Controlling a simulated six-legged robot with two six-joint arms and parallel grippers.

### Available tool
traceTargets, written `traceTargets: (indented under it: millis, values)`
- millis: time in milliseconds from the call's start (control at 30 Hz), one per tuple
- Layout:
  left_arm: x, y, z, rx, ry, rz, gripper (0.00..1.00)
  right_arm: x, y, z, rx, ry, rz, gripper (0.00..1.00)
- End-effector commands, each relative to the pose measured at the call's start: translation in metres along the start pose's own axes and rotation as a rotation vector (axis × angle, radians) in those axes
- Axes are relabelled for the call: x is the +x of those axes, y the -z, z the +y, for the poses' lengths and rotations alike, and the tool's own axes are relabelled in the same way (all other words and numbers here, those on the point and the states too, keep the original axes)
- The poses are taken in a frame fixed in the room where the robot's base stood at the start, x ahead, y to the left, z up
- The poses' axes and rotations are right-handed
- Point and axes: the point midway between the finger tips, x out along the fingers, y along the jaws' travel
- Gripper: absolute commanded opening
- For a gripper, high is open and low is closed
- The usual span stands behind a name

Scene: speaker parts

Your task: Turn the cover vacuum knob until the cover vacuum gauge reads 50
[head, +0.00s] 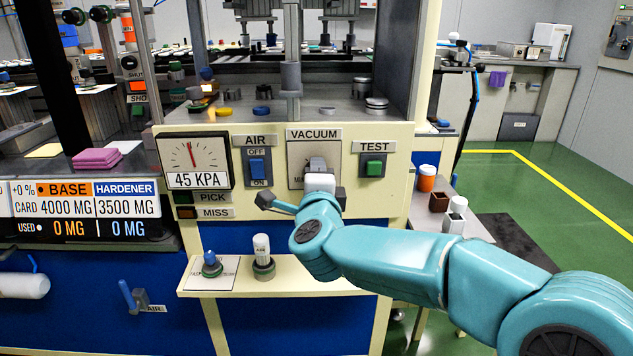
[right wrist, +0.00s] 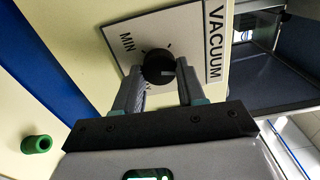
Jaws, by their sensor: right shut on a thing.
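The vacuum knob (right wrist: 158,66) is black and round, on a pale plate (right wrist: 200,30) marked VACUUM and MIN in the right wrist view. My right gripper (right wrist: 157,80) is shut on the knob, one finger on each side. In the head view my teal right arm reaches to the VACUUM plate (head: 299,152), and the gripper (head: 318,170) mostly hides the knob. The gauge (head: 193,155) is a white dial with a red needle a little left of upright; its readout (head: 194,181) says 45 KPA. My left gripper is not in view.
The AIR switch (head: 257,168) is left of the plate, and the green TEST button (head: 374,168) is right of it. PICK and MISS lamps sit below the gauge. A cream shelf (head: 230,285) below holds a blue-topped piece and a white-capped bottle (head: 262,250).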

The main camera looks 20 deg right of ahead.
Motion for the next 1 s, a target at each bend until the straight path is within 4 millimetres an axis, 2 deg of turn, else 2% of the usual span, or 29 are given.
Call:
traceTargets:
  millis: [433, 467, 500, 533, 867, 1000]
  values:
    - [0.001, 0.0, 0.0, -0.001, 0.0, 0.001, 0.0, 0.0, 0.001, 0.0, 0.009, 0.0, 0.002, 0.09]
    - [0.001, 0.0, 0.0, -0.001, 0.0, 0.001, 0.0, 0.0, 0.001, 0.0, 0.009, 0.0, 0.002, 0.46]
    - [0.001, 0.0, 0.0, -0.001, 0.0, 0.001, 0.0, 0.0, 0.001, 0.0, 0.009, 0.0, 0.002, 0.59]
    - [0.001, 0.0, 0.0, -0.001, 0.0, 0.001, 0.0, 0.0, 0.001, 0.0, 0.009, 0.0, 0.002, 0.65]
    - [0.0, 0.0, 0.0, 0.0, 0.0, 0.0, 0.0, -0.003, 0.0, 0.0, 0.008, 0.0, 0.0, 0.65]
    - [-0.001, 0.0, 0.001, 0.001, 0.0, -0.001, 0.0, -0.021, -0.001, -0.001, 0.007, 0.0, -0.002, 0.65]
